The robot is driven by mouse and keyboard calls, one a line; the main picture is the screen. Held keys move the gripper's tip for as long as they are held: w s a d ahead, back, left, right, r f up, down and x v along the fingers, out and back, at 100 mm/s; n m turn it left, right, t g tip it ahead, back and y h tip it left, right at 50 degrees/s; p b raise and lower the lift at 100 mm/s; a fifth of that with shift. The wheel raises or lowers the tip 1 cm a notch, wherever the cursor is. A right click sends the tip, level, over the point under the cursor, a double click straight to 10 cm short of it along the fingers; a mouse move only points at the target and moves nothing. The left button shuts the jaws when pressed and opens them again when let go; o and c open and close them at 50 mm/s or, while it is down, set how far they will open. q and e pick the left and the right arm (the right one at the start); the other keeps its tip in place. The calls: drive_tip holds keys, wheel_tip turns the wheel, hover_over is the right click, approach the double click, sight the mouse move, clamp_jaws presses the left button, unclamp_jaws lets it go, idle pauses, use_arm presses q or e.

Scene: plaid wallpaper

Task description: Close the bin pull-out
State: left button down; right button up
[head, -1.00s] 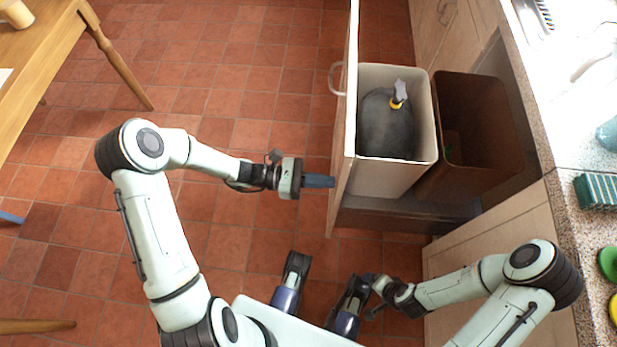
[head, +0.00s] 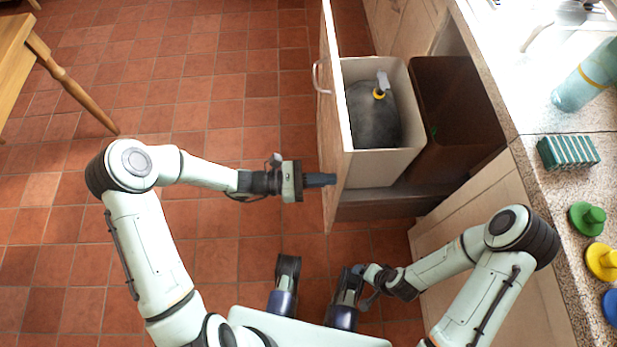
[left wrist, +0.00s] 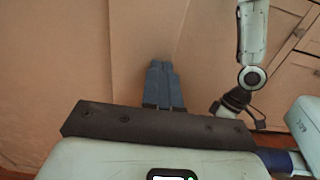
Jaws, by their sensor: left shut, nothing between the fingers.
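The bin pull-out stands open in the head view. Its wooden front (head: 333,110) has a pale curved handle (head: 318,76) on the outer face. Behind the front are a cream bin (head: 375,168) holding a dark bag and a brown bin (head: 455,110). My left gripper (head: 322,180) is shut and empty, its fingertips at or very near the near part of the front's outer face; contact cannot be told. In the left wrist view, its closed fingers (left wrist: 163,85) point at a plain tan wooden surface. My right gripper (head: 365,285) hangs low near my base; its fingers are unclear.
A granite counter (head: 520,110) runs along the right, with a green striped block (head: 568,152), coloured knobbed discs (head: 588,218) and a teal bottle (head: 585,80). A wooden table (head: 15,65) is at upper left. Tiled floor between is clear.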

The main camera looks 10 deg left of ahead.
use_arm(q)
drive_tip(key=b+x, duration=0.5)
drive_tip(key=x, duration=3.4)
drive_tip(key=shift+d, duration=0.2)
use_arm(e)
drive_tip(key=w+d+f+h, duration=0.1)
drive_tip(key=w+d+f, duration=0.1)
drive_tip(key=w+f, duration=0.2)
wheel_tip(320, 180, down, 3)
drive_tip(key=shift+d+r+m+t, duration=0.1)
drive_tip(key=shift+d+m+t, duration=0.2)
drive_tip(key=shift+d+t, duration=0.1)
